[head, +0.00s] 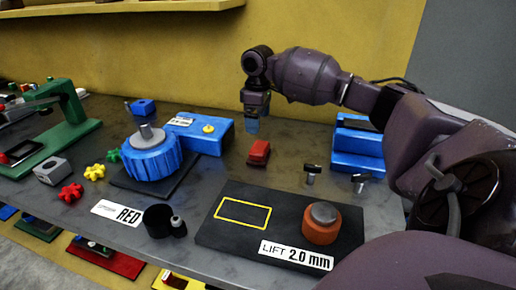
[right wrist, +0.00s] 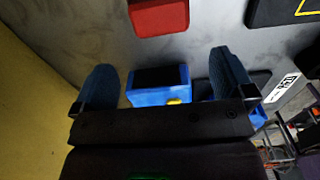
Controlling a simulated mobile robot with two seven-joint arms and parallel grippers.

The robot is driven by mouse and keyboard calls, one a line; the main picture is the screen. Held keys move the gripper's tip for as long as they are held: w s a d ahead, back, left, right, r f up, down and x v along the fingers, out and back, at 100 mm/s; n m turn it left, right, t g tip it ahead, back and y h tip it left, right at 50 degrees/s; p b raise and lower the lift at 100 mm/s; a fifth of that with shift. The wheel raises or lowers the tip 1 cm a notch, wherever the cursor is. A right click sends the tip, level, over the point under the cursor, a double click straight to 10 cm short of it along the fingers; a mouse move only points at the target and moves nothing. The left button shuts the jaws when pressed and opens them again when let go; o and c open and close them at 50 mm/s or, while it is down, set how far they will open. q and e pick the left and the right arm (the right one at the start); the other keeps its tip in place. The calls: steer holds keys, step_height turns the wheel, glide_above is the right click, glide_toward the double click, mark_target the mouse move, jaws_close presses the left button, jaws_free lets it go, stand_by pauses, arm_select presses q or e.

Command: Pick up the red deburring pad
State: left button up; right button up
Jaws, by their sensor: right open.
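The red deburring pad (head: 259,152) is a small red block lying on the grey table, right of the blue positioner. It also shows at the top edge of the right wrist view (right wrist: 159,16), partly cut off. My right gripper (head: 254,113) hangs above the table, just behind and above the pad in the head view. Its two blue fingers stand wide apart in the right wrist view (right wrist: 162,60), with nothing between them touching. The pad lies beyond the fingertips. My left gripper is in neither view.
The blue positioner (head: 152,160) and its blue base (head: 205,142) stand left of the pad. A blue block (head: 358,148) and two black-topped pins (head: 312,172) stand right. A dark plate (head: 225,237) with an orange puck (head: 320,230) lies in front. The yellow wall (head: 190,60) is behind.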

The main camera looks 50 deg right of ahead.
step_height(320, 180, down, 5)
steer(key=shift+s+f+b, duration=0.1)
steer(key=shift+s+b, duration=0.05)
steer(key=shift+b, duration=0.35)
steer(key=shift+f, duration=0.35)
step_height(320, 180, down, 4)
steer(key=shift+s+d+f+b, duration=0.1)
steer(key=shift+s+b, duration=0.05)
steer(key=shift+b, duration=0.5)
steer(key=shift+f, duration=0.35)
steer(key=shift+r, duration=0.1)
steer(key=c, duration=0.8)
steer(key=shift+o, duration=0.2)
steer(key=shift+r, duration=0.25)
step_height(320, 180, up, 11)
steer(key=p, duration=0.2)
arm_select(q)
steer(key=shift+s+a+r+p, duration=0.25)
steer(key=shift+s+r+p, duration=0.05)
steer(key=shift+p, duration=0.55)
arm_select(e)
step_height(320, 180, up, 8)
steer(key=r, duration=0.1)
glide_above(260, 146)
steer(key=shift+s+f, duration=0.1)
steer(key=shift+f, duration=0.15)
